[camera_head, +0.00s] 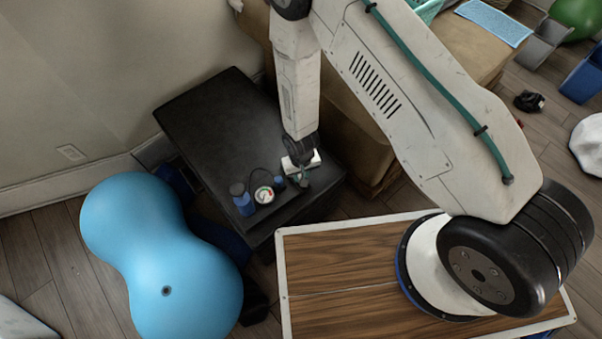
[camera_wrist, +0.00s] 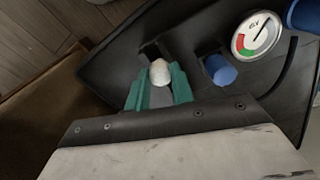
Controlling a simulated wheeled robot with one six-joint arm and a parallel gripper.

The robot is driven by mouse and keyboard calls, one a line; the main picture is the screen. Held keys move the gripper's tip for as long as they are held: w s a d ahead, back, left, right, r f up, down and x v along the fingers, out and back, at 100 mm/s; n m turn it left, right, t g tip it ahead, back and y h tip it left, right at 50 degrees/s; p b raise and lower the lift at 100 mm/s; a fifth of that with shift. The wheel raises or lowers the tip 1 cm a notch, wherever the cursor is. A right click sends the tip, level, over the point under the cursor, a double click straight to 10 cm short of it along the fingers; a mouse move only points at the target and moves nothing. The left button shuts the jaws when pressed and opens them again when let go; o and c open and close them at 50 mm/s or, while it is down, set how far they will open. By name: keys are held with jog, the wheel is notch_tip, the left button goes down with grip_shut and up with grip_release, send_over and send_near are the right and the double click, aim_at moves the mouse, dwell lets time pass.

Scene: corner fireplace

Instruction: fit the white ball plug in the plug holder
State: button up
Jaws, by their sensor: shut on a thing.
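The white ball plug (camera_wrist: 159,73) shows in the wrist view between the green fingers of my gripper (camera_wrist: 158,88). My gripper is shut on it, low over the black table (camera_wrist: 110,68). A small dark block (camera_wrist: 152,50), perhaps the plug holder, shows just beyond the ball. I cannot tell whether the plug touches it or sits in it. In the head view my gripper (camera_head: 304,180) is over the near right end of the black table (camera_head: 215,120). The plug is too small to make out there.
A pressure gauge (camera_wrist: 257,33) with a black hose, a blue cylinder (camera_wrist: 220,70) in a dark bracket, and a blue bottle (camera_head: 242,203) stand close beside my gripper. The table's far part is clear. A blue peanut ball (camera_head: 160,255) lies on the floor at left.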

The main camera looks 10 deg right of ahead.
jog(key=shift+f, duration=0.55)
jog(key=o, duration=1)
jog(key=shift+c, duration=0.2)
notch_tip(320, 180, up, 8)
jog(key=shift+f, duration=0.1)
jog(key=shift+s, duration=0.1)
